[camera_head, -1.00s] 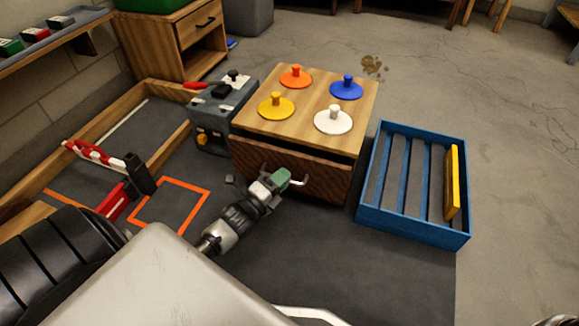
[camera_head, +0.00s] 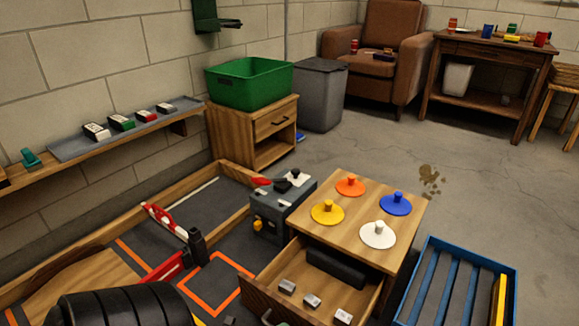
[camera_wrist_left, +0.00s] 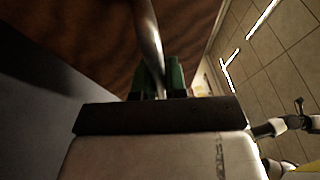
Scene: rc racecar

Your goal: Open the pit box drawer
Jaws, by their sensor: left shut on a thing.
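The pit box (camera_head: 345,240) stands in the middle of the head view, with orange, blue, yellow and white knobbed discs on its wooden top. Its drawer is pulled out toward me, and the drawer's wooden front (camera_head: 262,303) is at the bottom of the picture. Inside are a long black object (camera_head: 336,267) and three small pale-and-dark blocks (camera_head: 312,300). The metal handle (camera_head: 267,317) is partly cut off by the lower edge. In the left wrist view, my left gripper (camera_wrist_left: 160,80) has its green fingers shut around the handle bar (camera_wrist_left: 149,30). My right gripper is not seen.
A blue slatted crate (camera_head: 450,285) stands right of the pit box. A cabinet (camera_head: 254,134) carries a green bin (camera_head: 250,84). The floor behind the pit box is mostly clear.

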